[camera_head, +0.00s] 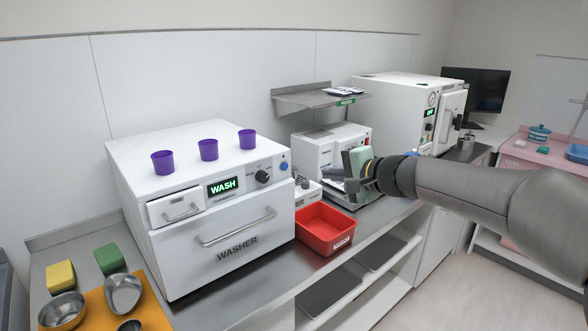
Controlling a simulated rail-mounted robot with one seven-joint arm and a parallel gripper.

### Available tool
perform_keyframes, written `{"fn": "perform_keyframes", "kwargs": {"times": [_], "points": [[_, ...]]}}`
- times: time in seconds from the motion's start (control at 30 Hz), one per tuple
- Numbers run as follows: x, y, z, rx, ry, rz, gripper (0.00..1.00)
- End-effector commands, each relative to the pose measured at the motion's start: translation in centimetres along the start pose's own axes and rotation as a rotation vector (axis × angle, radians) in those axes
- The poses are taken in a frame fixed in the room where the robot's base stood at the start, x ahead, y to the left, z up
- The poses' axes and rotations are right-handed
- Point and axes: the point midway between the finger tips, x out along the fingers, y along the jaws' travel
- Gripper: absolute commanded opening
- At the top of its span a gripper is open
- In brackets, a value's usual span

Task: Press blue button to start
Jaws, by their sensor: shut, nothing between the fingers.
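The blue button (283,166) is a small round disc at the upper right of the front of the white washer (195,245). My gripper (328,178) is shut and empty. Its fingers point left toward the washer, to the right of the button and visibly apart from it in the picture. Nothing hides the button.
Three purple cups (209,149) stand on the washer. A red bin (323,230) sits below my gripper. A smaller white machine (330,146) is partly behind my gripper. A grey shelf (300,103) hangs above it. Sponges and metal bowls lie at lower left.

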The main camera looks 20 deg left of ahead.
Motion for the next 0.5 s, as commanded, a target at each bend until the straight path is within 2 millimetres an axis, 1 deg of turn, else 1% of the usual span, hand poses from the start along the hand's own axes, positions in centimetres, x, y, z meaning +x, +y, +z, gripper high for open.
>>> {"fn": "perform_keyframes", "kwargs": {"times": [0.17, 0.27, 0.37, 0.5], "points": [[0.1, 0.0, 0.1, -0.001, -0.001, 0.002, 0.0], [0.6, 0.0, 0.1, -0.001, -0.002, 0.002, 0.0], [1.9, 0.0, 0.1, -0.001, -0.005, 0.003, 0.0], [4.7, -0.1, 0.2, 0.001, -0.007, 0.004, 0.0]]}}
